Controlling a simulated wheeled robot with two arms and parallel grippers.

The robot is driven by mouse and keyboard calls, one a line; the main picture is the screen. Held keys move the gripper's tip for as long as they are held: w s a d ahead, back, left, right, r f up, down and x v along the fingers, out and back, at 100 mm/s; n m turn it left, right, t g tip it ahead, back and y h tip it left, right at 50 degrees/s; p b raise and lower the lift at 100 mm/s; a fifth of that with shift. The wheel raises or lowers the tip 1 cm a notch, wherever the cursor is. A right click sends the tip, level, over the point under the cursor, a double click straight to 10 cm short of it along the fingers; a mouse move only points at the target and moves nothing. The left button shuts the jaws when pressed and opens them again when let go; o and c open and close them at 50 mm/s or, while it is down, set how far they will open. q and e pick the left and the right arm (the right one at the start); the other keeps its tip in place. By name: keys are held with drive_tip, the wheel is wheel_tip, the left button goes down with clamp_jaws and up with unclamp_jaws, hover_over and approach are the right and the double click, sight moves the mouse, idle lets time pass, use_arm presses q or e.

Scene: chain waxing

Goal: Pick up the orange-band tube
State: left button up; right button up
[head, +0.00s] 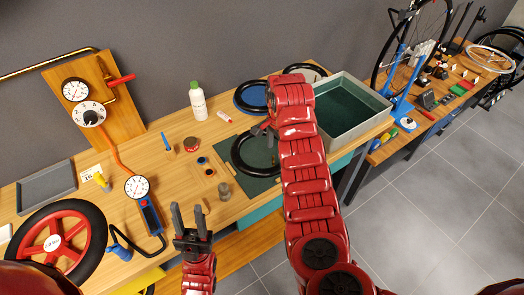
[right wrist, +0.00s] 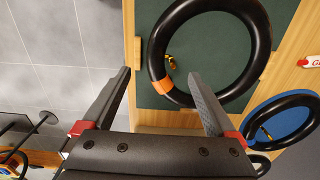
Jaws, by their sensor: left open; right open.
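The orange-band tube is a black ring (right wrist: 263,42) with one orange band (right wrist: 163,86). It lies on a dark green mat (right wrist: 205,45) on the wooden bench. It also shows in the head view (head: 235,157), partly hidden by my right arm. My right gripper (right wrist: 160,76) is open and empty, its fingertips close to the banded side of the ring. I cannot tell whether they touch it. In the head view, my left gripper (head: 191,220) is open and empty over the bench's front edge, away from the tube.
Another black tube lies on a blue disc (right wrist: 270,119) beside the mat, and one more lies behind it (head: 303,68). A water tank (head: 352,112) stands right of my right arm. A white bottle (head: 198,101), a red-lidded tin (head: 191,144) and a small metal cylinder (head: 224,191) stand left.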

sight(276, 166)
drive_tip(key=shift+f, duration=0.9)
wheel_tip(276, 166, down, 3)
drive_tip(key=shift+s+a+f+p, duration=0.1)
drive_tip(key=shift+f+p, duration=0.05)
drive_tip(key=shift+p, duration=0.9)
drive_tip(key=shift+f, duration=0.25)
clamp_jaws()
